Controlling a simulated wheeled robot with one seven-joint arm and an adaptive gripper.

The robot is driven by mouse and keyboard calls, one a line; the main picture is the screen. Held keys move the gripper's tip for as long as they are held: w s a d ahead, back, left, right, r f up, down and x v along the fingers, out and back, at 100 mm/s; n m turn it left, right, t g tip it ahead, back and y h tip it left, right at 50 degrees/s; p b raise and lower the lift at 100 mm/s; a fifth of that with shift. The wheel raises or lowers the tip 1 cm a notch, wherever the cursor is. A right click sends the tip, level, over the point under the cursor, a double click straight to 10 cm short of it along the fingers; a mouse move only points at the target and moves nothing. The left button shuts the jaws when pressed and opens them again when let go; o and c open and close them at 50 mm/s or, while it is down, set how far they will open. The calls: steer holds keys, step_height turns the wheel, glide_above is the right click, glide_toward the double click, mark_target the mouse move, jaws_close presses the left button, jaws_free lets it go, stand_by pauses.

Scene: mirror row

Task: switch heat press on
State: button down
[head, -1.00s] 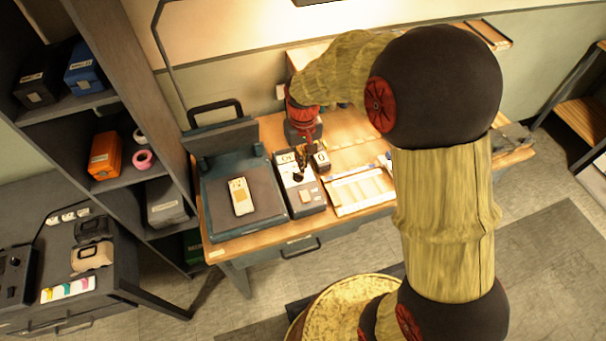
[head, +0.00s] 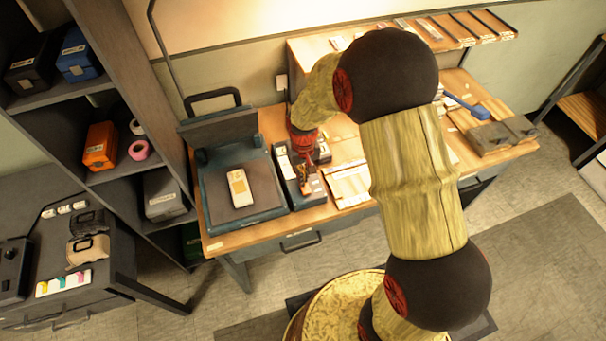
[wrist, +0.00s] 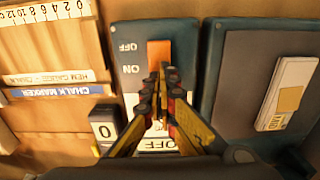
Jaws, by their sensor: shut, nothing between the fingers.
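The heat press (head: 272,207) stands on the left of the wooden bench with its lid raised; its base (wrist: 232,75) is at the right in the wrist view. Beside it is a dark control box (head: 291,191) with an orange rocker switch (wrist: 159,50). Upside-down OFF and ON labels (wrist: 130,69) stand beside the switch. My gripper (head: 305,187) is shut and empty over this box. In the wrist view its fingertips (wrist: 164,72) overlap the switch's ON end and hide part of it. I cannot tell whether they touch.
A pale labelled item (head: 240,188) lies on the press plate; it also shows in the wrist view (wrist: 287,93). A small block marked 0 (wrist: 104,128) is beside the box. A blue-handled tool (head: 468,107) lies at the bench's right. Shelves (head: 100,95) stand at the left.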

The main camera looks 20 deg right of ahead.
stand_by(0.3)
steer(key=shift+w+f+g+p, duration=0.2)
steer(key=shift+f+g+p, duration=0.15)
steer(key=shift+g+p, duration=0.15)
steer(key=shift+s+r, duration=0.1)
steer(key=shift+s, duration=0.05)
steer(key=shift+s+r+p, duration=0.3)
steer(key=shift+s+p, duration=0.1)
steer(key=shift+s, duration=0.25)
step_height(320, 180, up, 14)
steer(key=w+p, duration=0.2)
steer(key=p, duration=0.2)
steer(key=shift+w, duration=0.25)
steer(key=shift+f, duration=0.1)
steer(key=shift+s, duration=0.1)
